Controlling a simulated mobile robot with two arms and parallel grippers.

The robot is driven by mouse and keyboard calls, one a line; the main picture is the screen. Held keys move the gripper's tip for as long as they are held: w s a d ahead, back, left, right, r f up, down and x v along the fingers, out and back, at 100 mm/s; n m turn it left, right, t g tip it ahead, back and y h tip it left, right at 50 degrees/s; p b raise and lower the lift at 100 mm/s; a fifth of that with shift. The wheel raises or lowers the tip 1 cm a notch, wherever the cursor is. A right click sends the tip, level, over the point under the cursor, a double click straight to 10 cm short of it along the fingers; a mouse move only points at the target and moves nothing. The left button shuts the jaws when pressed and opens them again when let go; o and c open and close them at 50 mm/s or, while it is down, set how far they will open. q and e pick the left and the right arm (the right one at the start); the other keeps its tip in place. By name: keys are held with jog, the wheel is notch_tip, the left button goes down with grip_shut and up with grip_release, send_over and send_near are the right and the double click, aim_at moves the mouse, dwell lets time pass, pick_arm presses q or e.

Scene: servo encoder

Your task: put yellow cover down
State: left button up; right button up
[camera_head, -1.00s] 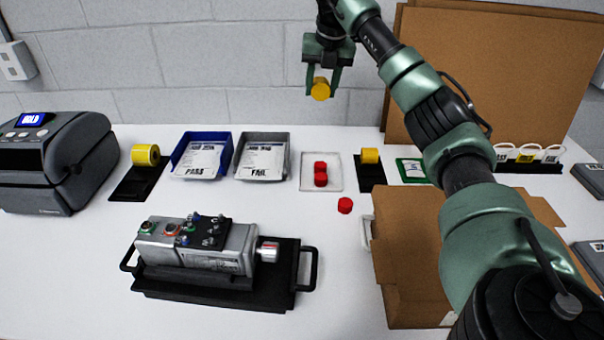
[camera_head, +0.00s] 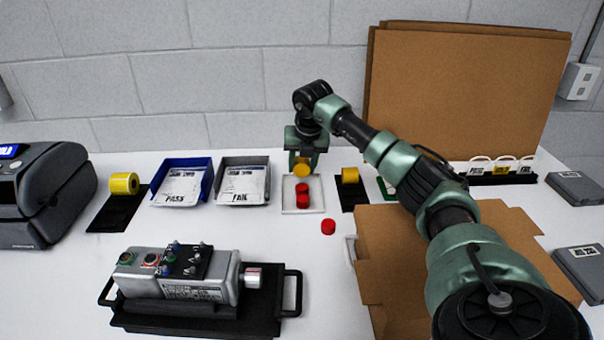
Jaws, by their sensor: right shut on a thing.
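The yellow cover (camera_head: 302,170) is a small yellow round cap. My right gripper (camera_head: 302,161) is shut on it and points down over the white tray (camera_head: 290,208) at the back middle. Red covers (camera_head: 303,196) sit in that tray, just below the yellow cover in the picture. I cannot tell whether the yellow cover touches the tray or the red covers. My left gripper is not in view.
Another red cover (camera_head: 328,227) lies on the table in front of the tray. A blue bin (camera_head: 206,186) and a grey bin (camera_head: 219,199) stand to the left. A cardboard box (camera_head: 395,245) is at the right. The servo unit (camera_head: 185,289) rests on a black carrier in front.

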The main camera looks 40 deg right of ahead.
aim_at(302, 172)
jog(key=shift+f, duration=1.45)
jog(key=shift+f, duration=0.1)
jog(key=o, duration=1.2)
jog(key=shift+o, duration=0.2)
jog(key=shift+r, duration=0.2)
jog(key=v, duration=1.2)
jog(key=shift+b, duration=0.3)
jog(key=shift+w, duration=0.1)
